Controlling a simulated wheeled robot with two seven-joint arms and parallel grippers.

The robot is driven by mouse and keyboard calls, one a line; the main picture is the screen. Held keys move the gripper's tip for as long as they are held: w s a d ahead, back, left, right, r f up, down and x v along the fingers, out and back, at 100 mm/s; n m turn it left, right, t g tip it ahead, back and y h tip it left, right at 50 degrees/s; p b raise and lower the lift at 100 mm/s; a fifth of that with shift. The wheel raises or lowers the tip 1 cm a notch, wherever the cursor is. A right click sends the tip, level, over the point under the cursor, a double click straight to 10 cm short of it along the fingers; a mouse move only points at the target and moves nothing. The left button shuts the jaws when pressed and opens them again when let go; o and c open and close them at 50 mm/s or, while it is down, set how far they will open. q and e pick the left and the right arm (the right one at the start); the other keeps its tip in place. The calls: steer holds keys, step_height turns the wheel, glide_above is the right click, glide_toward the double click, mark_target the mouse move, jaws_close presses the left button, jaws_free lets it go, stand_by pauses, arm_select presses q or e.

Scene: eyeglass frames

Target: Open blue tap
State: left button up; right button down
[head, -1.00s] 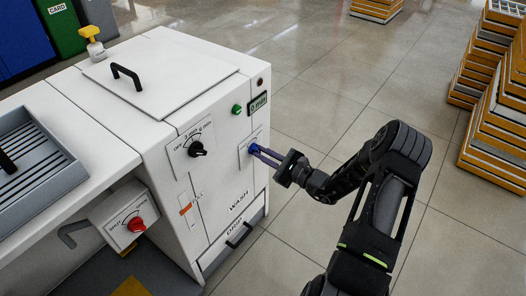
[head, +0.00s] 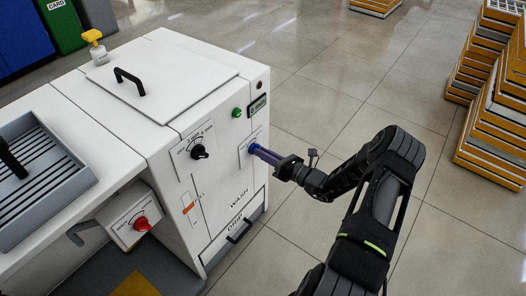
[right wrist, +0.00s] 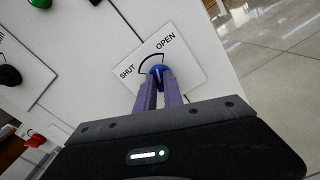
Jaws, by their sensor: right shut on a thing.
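The blue tap (right wrist: 158,74) is a small blue knob on a white plate (right wrist: 181,66) marked SHUT and OPEN, on the front of the white wash machine (head: 215,90). In the head view the blue tap (head: 254,148) is partly hidden by my fingers. My right gripper (head: 262,153) is shut on the blue tap, with its purple fingers on either side of the knob in the right wrist view (right wrist: 158,84). The knob's pointer is hard to make out. My left gripper is not in view.
A black timer dial (head: 200,152), a green button (head: 237,112) and a display (head: 257,105) sit on the same front. A red tap (head: 141,223) is on a lower box at left. Crates (head: 495,130) stand at far right. The floor (head: 330,110) between is clear.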

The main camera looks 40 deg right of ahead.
steer(key=shift+m, duration=0.6)
steer(key=c, duration=1.5)
jaws_free()
steer(key=shift+o, duration=0.2)
steer(key=p+v, duration=0.1)
steer(key=v, duration=0.6)
steer(key=shift+s, duration=0.4)
steer(key=shift+d, duration=0.15)
